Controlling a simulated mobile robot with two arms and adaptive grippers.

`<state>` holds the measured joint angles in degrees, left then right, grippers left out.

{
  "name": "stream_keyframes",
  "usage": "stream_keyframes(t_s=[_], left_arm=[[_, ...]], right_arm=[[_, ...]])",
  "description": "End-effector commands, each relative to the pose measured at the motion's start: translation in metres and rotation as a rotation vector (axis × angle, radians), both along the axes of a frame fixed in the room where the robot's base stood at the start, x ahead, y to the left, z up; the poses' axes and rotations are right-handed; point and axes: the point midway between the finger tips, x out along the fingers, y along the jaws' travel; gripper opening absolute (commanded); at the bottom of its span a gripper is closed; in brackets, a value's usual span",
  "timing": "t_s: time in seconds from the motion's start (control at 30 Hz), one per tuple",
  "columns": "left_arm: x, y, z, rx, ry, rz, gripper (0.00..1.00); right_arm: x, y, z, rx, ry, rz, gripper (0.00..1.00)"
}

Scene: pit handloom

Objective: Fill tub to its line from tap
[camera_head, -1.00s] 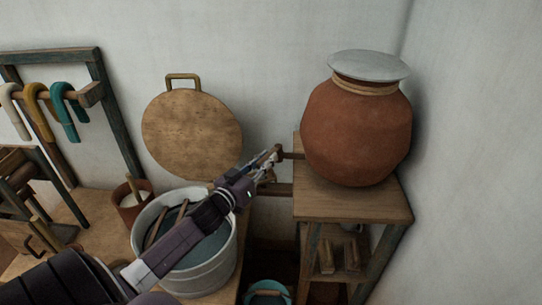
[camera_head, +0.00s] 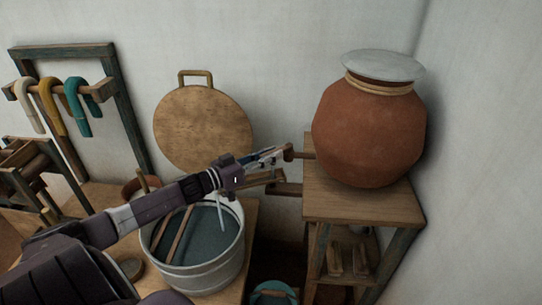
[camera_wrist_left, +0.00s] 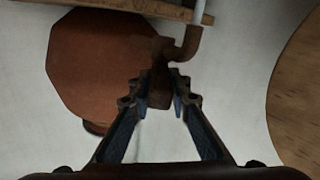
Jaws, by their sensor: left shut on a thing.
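The grey metal tub (camera_head: 204,281) stands below my left forearm in the head view, holding dark water (camera_head: 212,246). A fill line cannot be made out. A clay pot (camera_head: 366,135) with a grey lid stands on a wooden stand. Its brown tap (camera_head: 291,152) sticks out to the left and also shows in the wrist view (camera_wrist_left: 161,85). My left gripper (camera_head: 281,153) is shut on the tap; its fingers flank it in the wrist view. A pale stream (camera_head: 221,213) enters the tub; another pale strip shows at the spout (camera_wrist_left: 199,12). My right gripper is out of view.
The wooden stand (camera_head: 363,208) is right of the tub, with small items on its lower shelf. A round wooden board (camera_head: 203,130) leans on the wall. Sticks (camera_head: 180,233) slant in the tub. A teal bucket (camera_head: 274,293) is below. Yarn hanks (camera_head: 76,100) hang left.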

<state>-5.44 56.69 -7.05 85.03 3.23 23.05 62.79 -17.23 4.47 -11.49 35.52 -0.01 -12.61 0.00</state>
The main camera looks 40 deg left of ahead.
Motion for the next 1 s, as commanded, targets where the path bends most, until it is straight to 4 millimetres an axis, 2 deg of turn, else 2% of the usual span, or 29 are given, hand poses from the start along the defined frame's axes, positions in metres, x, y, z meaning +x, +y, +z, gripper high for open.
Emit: stream_keyframes(t_s=[0.17, 0.2, 0.37, 0.73, 1.0], left_arm=[[0.000, 0.000, 0.000, 0.000, 0.001, 0.001, 0.00], [0.000, 0.000, 0.000, 0.000, 0.001, 0.001, 0.18], [0.000, 0.000, 0.000, 0.000, 0.001, 0.001, 0.35], [-0.004, 0.001, -0.001, 0.000, 0.002, 0.001, 0.35], [-0.031, 0.009, -0.002, 0.002, 0.005, -0.001, 0.35]], right_arm=[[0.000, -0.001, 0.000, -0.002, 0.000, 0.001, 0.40], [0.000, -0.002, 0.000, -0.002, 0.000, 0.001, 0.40], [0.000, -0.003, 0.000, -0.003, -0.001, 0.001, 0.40], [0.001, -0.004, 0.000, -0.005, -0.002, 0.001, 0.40], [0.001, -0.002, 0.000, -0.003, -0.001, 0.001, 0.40]])
